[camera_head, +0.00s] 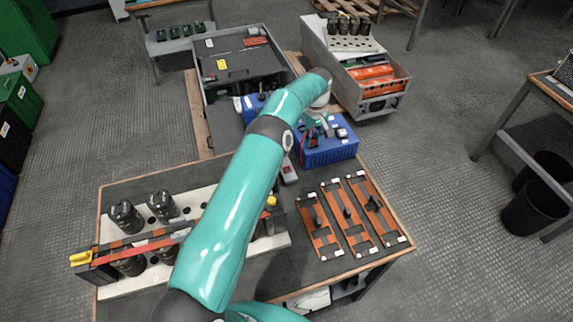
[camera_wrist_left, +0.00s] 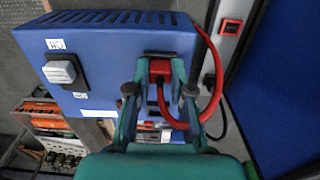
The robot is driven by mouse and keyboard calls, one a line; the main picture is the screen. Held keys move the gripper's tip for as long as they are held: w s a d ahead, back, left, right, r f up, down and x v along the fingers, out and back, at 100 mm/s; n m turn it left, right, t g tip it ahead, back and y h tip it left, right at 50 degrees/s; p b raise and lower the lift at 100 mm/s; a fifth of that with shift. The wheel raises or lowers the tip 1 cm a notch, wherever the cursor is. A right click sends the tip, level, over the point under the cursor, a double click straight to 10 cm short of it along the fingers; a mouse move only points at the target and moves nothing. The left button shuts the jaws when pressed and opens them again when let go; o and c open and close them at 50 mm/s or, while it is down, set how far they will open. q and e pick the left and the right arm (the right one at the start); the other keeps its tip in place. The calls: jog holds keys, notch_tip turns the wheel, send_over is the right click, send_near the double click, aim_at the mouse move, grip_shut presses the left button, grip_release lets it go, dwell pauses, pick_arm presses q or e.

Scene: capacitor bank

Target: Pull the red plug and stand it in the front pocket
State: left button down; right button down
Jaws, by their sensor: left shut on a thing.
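The red plug (camera_wrist_left: 159,69) sits between the fingers of my left gripper (camera_wrist_left: 160,78), which is shut on it in the left wrist view. The plug is right at a dark slot in the face of the blue box (camera_wrist_left: 110,75); I cannot tell how deep it sits. A red cable (camera_wrist_left: 214,75) loops from it to the right. In the head view the blue box (camera_head: 335,152) stands at the table's back edge, with my left gripper (camera_head: 318,122) over it, partly hidden by my arm. I cannot pick out the front pocket for certain. My right gripper is not in view.
A grey handheld unit (camera_head: 289,172) lies beside the blue box. Several orange-brown boards (camera_head: 318,225) lie at the table's right. A capacitor rack (camera_head: 140,240) with black cylinders is at the left. A grey open cabinet (camera_head: 240,70) and a drawer unit (camera_head: 350,70) stand behind.

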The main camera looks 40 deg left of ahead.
pick_arm(q)
jog(key=shift+s+d+f+b, duration=0.1)
jog(key=shift+s+f+b, duration=0.2)
jog(key=shift+f, duration=0.5)
jog(key=c, duration=1.1)
grip_release()
jog(key=shift+o, duration=0.7)
jog(key=shift+w+f, duration=0.15)
jog(key=shift+f, duration=0.05)
jog(key=shift+r, duration=0.3)
